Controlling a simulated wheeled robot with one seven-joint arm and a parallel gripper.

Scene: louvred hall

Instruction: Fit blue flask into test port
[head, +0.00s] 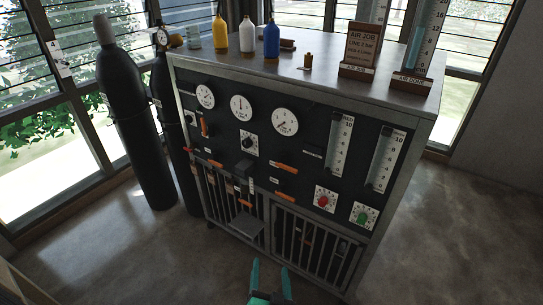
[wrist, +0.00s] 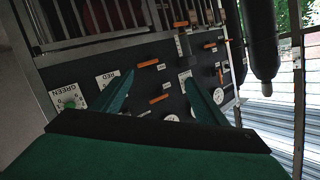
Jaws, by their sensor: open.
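The blue flask (head: 271,42) stands upright on top of the cabinet, right of a white flask (head: 246,36) and a yellow flask (head: 220,34). I cannot tell for sure which fitting is the test port; a dark block (head: 243,169) juts from the middle of the cabinet's front panel. My gripper (head: 270,268) is open and empty, low in front of the cabinet and well below the flask. In the wrist view my gripper's (wrist: 160,76) two teal fingers are spread, with the panel beyond them. The flasks are not in the wrist view.
The cabinet (head: 305,72) carries gauges, orange levers, a red knob (head: 324,200) and a green knob (head: 364,215). Two signs with clear tubes stand on its top right. Dark gas cylinders (head: 134,120) stand at left. The floor at right is clear.

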